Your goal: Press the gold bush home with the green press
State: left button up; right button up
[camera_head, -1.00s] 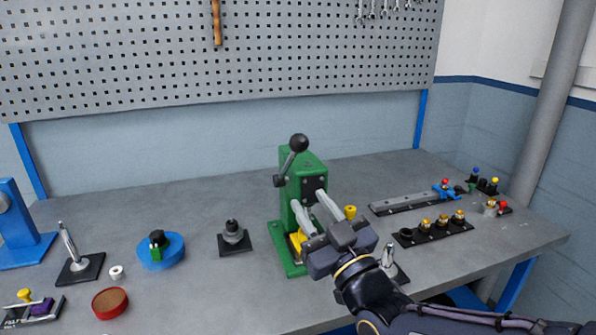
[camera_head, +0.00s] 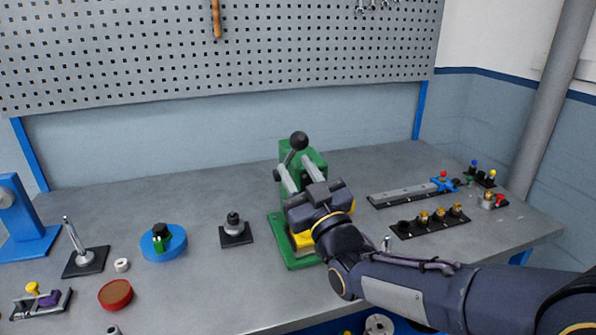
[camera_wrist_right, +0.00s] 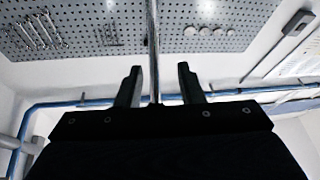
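The green press (camera_head: 316,157) stands mid-bench, with its lever and black ball knob (camera_head: 299,141) raised at the top. A yellow piece (camera_head: 303,239) shows low on its base. My right gripper (camera_head: 300,174) is at the front of the press, its two fingers pointing up and apart, on either side of the lever. In the right wrist view its fingers (camera_wrist_right: 159,82) are open, with a thin metal rod (camera_wrist_right: 153,45) in the gap; contact is not clear. My gripper hides the press's working area, and no gold bush shows there. My left gripper is not in view.
At right, a black rack (camera_head: 431,230) holds several gold-topped parts beside a grey rail (camera_head: 402,196). At left are a blue disc (camera_head: 163,250), a red round dish (camera_head: 115,294) and a black-based post (camera_head: 236,234). A pegboard (camera_head: 300,50) hangs behind.

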grip_shut()
dwell(1.2)
